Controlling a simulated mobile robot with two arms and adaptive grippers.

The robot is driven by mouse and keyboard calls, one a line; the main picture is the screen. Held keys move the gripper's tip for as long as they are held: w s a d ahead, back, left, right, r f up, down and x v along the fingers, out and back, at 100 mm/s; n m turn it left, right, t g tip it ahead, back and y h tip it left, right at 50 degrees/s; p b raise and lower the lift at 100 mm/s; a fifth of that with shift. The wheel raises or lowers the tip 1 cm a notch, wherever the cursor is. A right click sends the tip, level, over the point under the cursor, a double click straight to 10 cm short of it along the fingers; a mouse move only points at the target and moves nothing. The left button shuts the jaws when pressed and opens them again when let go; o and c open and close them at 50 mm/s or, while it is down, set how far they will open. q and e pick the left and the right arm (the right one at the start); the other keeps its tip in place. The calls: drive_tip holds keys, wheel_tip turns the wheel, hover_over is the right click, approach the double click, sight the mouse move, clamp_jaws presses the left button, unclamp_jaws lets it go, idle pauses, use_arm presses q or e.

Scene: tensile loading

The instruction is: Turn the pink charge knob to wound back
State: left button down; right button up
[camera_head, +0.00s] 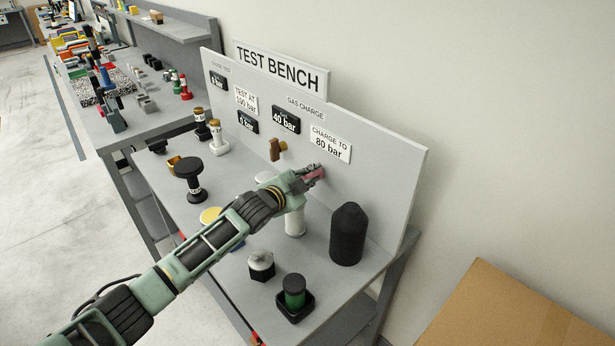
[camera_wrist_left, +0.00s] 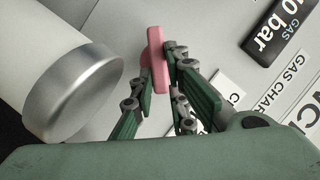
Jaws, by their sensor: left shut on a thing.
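The pink charge knob (camera_head: 317,172) sits on the grey upright panel of the test bench, below the "CHARGE TO 80 bar" label (camera_head: 330,144). My left gripper (camera_head: 306,178) reaches it from the left and is shut on it. In the left wrist view the pink knob (camera_wrist_left: 158,62) is a flat bar between the two fingers (camera_wrist_left: 158,88), which touch its sides. The gas display (camera_head: 286,119) reads 40 bar. My right gripper is not in view.
A white cylinder (camera_head: 295,222) stands just under my left gripper, and its metal end (camera_wrist_left: 75,95) looms close in the left wrist view. A tall black cylinder (camera_head: 348,235) stands to the right. A brown knob (camera_head: 276,149) is on the panel further left.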

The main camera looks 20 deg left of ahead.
use_arm(q)
drive_tip(key=shift+d+f+m, duration=0.1)
drive_tip(key=shift+f+m, duration=0.05)
drive_tip(key=shift+m, duration=0.25)
idle(0.3)
drive_tip(key=c, duration=1.7)
unclamp_jaws()
drive_tip(key=shift+s, duration=0.15)
drive_tip(key=v, duration=1.2)
drive_tip(key=shift+d+f, duration=0.1)
drive_tip(key=shift+d, duration=0.05)
